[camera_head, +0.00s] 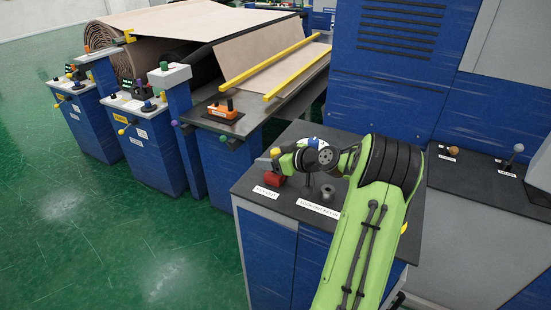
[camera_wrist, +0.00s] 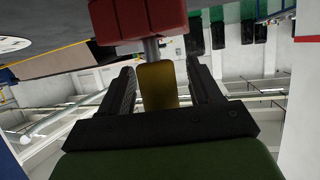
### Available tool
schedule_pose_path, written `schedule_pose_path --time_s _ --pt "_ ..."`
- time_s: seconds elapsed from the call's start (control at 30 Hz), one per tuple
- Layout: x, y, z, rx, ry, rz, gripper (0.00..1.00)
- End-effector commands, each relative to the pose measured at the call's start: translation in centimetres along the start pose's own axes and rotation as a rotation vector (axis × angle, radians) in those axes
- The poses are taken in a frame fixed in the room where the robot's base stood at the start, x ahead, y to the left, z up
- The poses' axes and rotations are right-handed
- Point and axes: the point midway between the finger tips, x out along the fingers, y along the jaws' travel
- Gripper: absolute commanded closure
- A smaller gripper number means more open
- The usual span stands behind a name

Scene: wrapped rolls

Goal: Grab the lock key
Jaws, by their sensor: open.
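The lock key shows a flat yellow head (camera_wrist: 158,88) in the wrist view, with a grey shaft running from it to a red lock body (camera_wrist: 138,20). My gripper (camera_wrist: 160,68) is open, with one dark finger on each side of the yellow head. A gap shows on both sides, so the fingers look apart from it. In the head view a red lock (camera_head: 273,179) sits near the left edge of the dark cabinet top (camera_head: 245,186). My green arm reaches over the cabinet, and its wrist hides most of the gripper there.
A white label (camera_head: 265,192) lies by the lock, and another (camera_head: 318,210) lies near a grey round fitting (camera_head: 328,193). A tall blue cabinet (camera_head: 385,95) stands behind. A machine with yellow bars (camera_head: 262,63) is at the back left. Green floor (camera_head: 110,240) is clear at left.

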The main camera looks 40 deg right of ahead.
Motion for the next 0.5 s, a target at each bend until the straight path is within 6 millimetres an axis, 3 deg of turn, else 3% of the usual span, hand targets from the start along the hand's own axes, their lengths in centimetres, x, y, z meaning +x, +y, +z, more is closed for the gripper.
schedule_pose_path --time_s 0.17,0.5 --pt "0.01 0.04 0.02 0.0 0.0 0.001 0.37" --pt "-0.01 0.03 0.03 0.0 0.0 0.001 0.89"
